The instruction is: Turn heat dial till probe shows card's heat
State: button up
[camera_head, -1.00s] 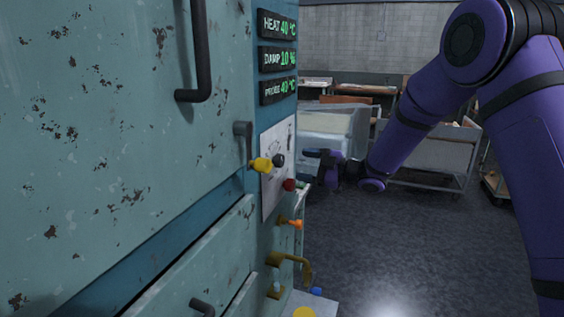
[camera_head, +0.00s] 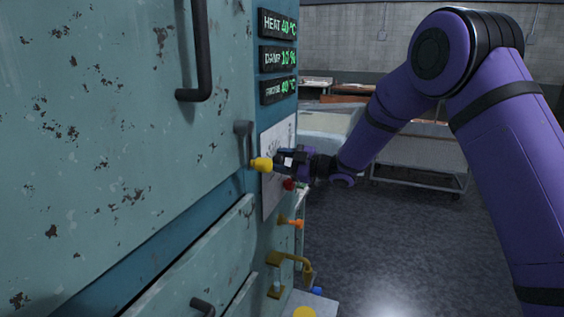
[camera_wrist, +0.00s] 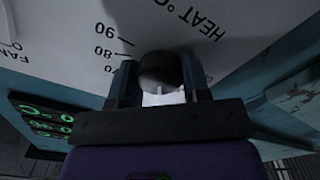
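The heat dial is a dark round knob (camera_wrist: 160,68) on a white scale plate (camera_wrist: 60,35) marked "HEAT °C", with 80 and 90 readable beside it. My gripper (camera_wrist: 160,82) has a finger on each side of the knob; whether the fingers press on it is unclear. In the head view my gripper (camera_head: 283,162) is at the plate and hides the knob. The heat display (camera_head: 278,25) reads 40 °C, and the probe display (camera_head: 278,90) appears to read 40 °C. I cannot make out a card with a target heat.
The damp display (camera_head: 278,58) reads 10 %. A yellow knob (camera_head: 261,164) is close left of my gripper, a red knob (camera_head: 289,184) just below. An orange valve (camera_head: 291,222) and brass pipe (camera_head: 290,258) are lower. Open floor (camera_head: 420,250) lies right.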

jog(key=c, duration=0.3)
jog(key=shift+m, duration=1.2)
jog(key=o, duration=0.9)
jog(key=shift+d, duration=0.1)
jog(key=v, duration=1)
jog(key=shift+d, duration=0.3)
jog(key=shift+s, duration=0.15)
